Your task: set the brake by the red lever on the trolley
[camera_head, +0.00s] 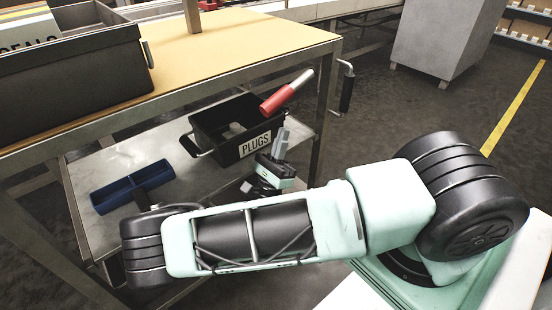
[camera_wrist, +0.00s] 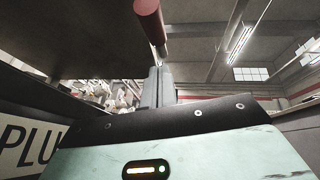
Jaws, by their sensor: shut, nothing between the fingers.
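The red lever (camera_head: 274,104) has a red grip and a pale metal end. It slants beside the right leg of the trolley (camera_head: 322,110), over the PLUGS bin's right side in the head view. My gripper (camera_head: 284,134) is shut and empty, with its fingers upward just below the red grip. In the wrist view the lever (camera_wrist: 149,20) hangs at the top, its metal rod just above the closed fingertips (camera_wrist: 160,70). I cannot tell whether the fingertips touch it.
The black PLUGS bin (camera_head: 200,127) stands on the lower shelf (camera_head: 112,160), close to my gripper. A blue tray (camera_head: 130,188) lies left of it. A black-gripped crank (camera_head: 347,92) hangs outside the right leg. A large dark bin (camera_head: 85,78) is on the tabletop (camera_head: 215,50).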

